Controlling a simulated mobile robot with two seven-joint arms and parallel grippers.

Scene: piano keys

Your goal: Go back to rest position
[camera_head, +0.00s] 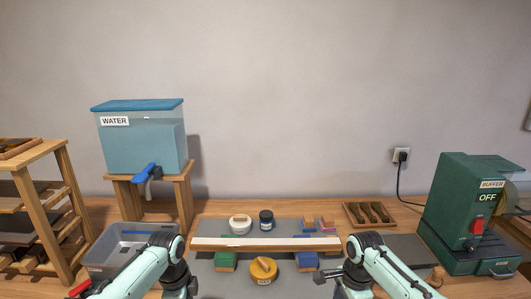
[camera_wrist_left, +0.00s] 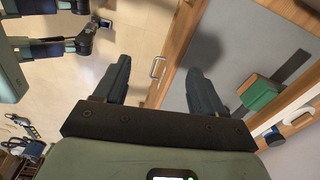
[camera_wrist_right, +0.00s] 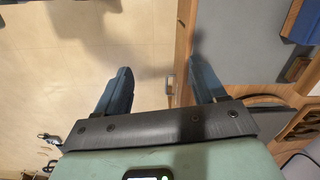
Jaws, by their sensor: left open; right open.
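My left gripper (camera_wrist_left: 158,72) is open and empty in the left wrist view, its fingers pointing at the bench edge and the floor. My right gripper (camera_wrist_right: 160,70) is also open and empty in the right wrist view, near the bench's wooden edge. In the head view both arms are bent at the bottom, one on each side of the work mat, and the fingers cannot be made out clearly. A long wooden piece with a white top (camera_head: 266,242) lies across the blocks between my arms, apart from both.
A green block (camera_head: 225,262) and a blue block (camera_head: 306,261) sit under the long piece, with a yellow round pot (camera_head: 263,269) between. A grey basin (camera_head: 123,244) stands left, below the water tank (camera_head: 142,139). The green buffer machine (camera_head: 457,220) stands right.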

